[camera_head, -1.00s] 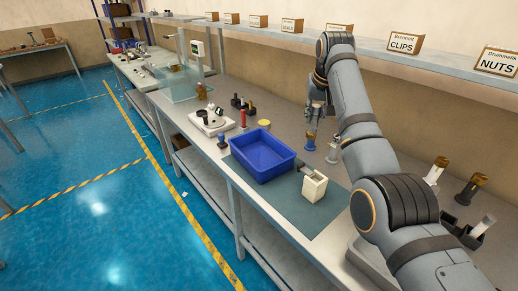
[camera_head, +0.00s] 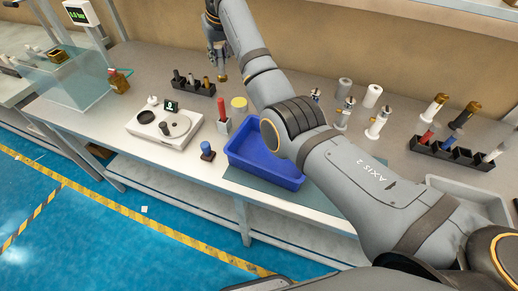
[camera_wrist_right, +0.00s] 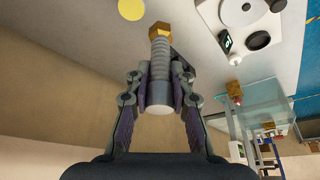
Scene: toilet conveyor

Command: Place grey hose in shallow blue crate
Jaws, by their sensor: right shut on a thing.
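The shallow blue crate (camera_head: 264,176) stands on the bench in the head view, empty where I can see inside; my right arm covers its right part. My right gripper (camera_head: 218,66) is beyond it near the back wall, above the bench. In the right wrist view (camera_wrist_right: 160,95) it is shut on the grey hose (camera_wrist_right: 160,70), a ribbed grey piece with a brass hex end pointing away from the palm. The brass end also shows below the fingers in the head view (camera_head: 221,78). My left gripper is not in view.
Left of the crate are a blue-topped fitting (camera_head: 207,151), a red-handled piece (camera_head: 223,118) and a white scale (camera_head: 164,128). A black rack (camera_head: 195,88) stands near my gripper. Several fittings and another rack (camera_head: 452,151) stand at the right. A yellow disc (camera_head: 239,103) lies behind the crate.

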